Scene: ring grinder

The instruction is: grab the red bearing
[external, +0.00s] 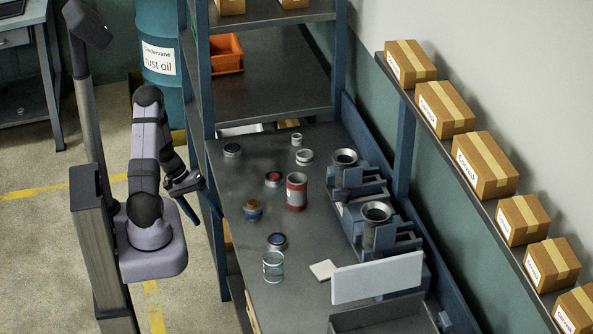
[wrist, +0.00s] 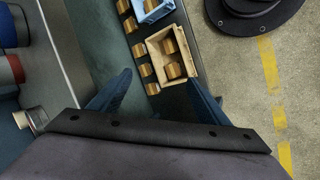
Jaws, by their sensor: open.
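The red bearing (external: 273,178) is a small dark ring with a red centre, lying flat on the grey workbench (external: 235,170), just left of a red can (external: 296,192). My gripper (external: 203,204) is at the bench's left edge, to the left of the bearing and apart from it. Its two blue fingers are spread with nothing between them. In the wrist view the open fingers (wrist: 160,85) point towards lower shelving and floor. I cannot make out the bearing in the wrist view.
A blue-and-gold part (external: 252,210), a blue-centred ring (external: 277,241), a glass jar (external: 273,266) and a dark ring (external: 232,150) stand on the bench. Grinder machines (external: 376,222) line its right side. A shelf post (external: 201,70) rises at the back left.

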